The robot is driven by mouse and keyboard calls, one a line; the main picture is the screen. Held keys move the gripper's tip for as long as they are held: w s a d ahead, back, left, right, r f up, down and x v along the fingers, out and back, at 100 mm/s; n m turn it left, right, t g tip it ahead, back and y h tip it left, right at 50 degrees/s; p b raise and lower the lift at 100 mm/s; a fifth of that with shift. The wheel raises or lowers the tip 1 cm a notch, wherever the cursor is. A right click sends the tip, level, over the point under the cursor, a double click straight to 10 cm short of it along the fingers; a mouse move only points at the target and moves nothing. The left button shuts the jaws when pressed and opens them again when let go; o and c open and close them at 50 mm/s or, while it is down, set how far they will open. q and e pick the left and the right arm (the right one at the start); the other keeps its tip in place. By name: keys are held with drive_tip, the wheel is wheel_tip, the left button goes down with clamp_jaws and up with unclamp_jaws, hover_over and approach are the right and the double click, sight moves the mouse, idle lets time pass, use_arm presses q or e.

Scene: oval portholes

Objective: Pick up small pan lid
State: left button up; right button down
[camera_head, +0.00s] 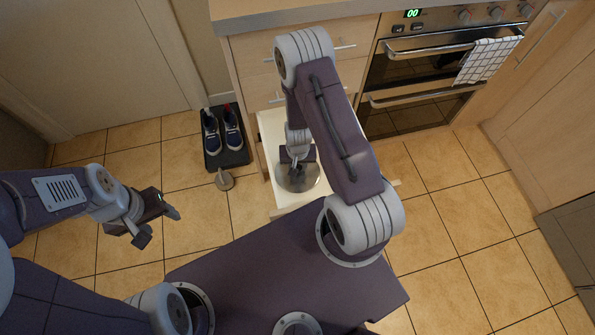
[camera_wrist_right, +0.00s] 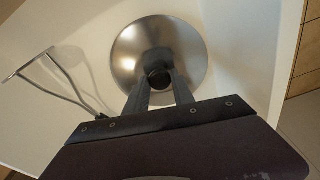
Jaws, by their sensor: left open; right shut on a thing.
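The small pan lid (camera_head: 305,182) is a round, shiny metal disc with a dark knob, in the open drawer. In the right wrist view the lid (camera_wrist_right: 185,45) faces me with its knob between my fingertips. My right gripper (camera_wrist_right: 158,82) is shut on the knob; it also shows in the head view (camera_head: 296,170), over the lid. I cannot tell whether the lid touches the drawer floor. My left gripper (camera_head: 162,226) is open and empty, above the floor at the left.
The pale drawer (camera_head: 268,125) is pulled out below the counter (camera_head: 285,12). A thin metal wire utensil (camera_wrist_right: 62,78) lies in it beside the lid. Shoes (camera_head: 222,130) stand on a dark mat (camera_head: 228,160) near a doorstop-like object (camera_head: 224,180). An oven (camera_head: 420,75) is at the right.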

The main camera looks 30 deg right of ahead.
sight(297, 167)
idle(0.9)
wheel_tip(297, 167, up, 5)
drive_tip(key=p, duration=0.3)
drive_tip(key=d+r+p, duration=0.5)
drive_tip(key=d+r, duration=0.1)
drive_tip(key=d, duration=0.5)
drive_tip(key=shift+w+d, duration=0.25)
drive_tip(key=shift+d, duration=0.1)
